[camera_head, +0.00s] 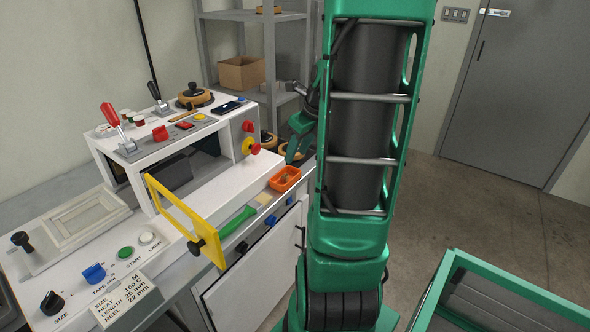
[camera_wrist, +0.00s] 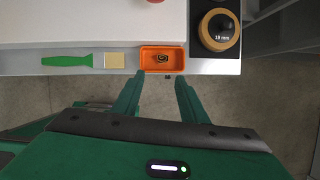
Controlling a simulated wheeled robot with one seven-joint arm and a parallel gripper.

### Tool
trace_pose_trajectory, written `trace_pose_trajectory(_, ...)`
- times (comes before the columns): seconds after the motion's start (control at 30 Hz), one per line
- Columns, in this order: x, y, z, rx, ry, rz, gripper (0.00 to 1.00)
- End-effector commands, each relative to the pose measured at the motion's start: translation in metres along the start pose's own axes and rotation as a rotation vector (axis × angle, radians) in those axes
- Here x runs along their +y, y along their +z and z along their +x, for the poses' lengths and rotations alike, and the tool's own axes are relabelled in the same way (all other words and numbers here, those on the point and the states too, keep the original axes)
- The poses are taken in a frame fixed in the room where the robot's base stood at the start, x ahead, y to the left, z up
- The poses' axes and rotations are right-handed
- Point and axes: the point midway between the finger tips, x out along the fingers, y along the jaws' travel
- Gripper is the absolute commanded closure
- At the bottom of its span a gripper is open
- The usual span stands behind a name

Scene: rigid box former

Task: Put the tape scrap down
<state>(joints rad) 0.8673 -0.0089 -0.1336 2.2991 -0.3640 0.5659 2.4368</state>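My gripper (camera_wrist: 159,79) is open in the wrist view, with its two green fingers well apart and nothing seen between them. The fingertips are just short of the near edge of a small orange tray (camera_wrist: 147,68). A dark, curled strip (camera_wrist: 163,58), which looks like the tape scrap, lies inside the tray. In the head view the orange tray (camera_head: 276,186) sits at the right end of the white machine's front ledge, with a brownish item in it. My gripper (camera_head: 291,155) is above and behind it there, partly hidden by my arm.
A green-handled brush (camera_wrist: 70,61) lies left of the tray. A tape roll (camera_wrist: 217,45) on a dark base stands to its right. The white machine has a yellow frame (camera_head: 185,215), levers and knobs. A green-framed container (camera_head: 445,275) stands at the lower right; floor is clear beyond.

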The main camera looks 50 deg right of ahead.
Motion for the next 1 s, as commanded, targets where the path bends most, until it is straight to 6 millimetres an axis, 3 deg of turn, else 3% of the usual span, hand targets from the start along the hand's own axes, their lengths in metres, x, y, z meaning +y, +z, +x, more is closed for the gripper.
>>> trace_pose_trajectory(0.17, 0.032, -0.008, -0.011, 0.049, 0.015, -0.318, 0.61)
trace_pose_trajectory(0.37, 0.075, -0.030, -0.027, 0.121, 0.065, -0.822, 0.61)
trace_pose_trajectory(0.7, 0.137, -0.079, -0.055, 0.180, 0.227, -1.662, 0.61)
trace_pose_trajectory(1.0, 0.175, -0.128, -0.077, 0.142, 0.422, -2.326, 0.61)
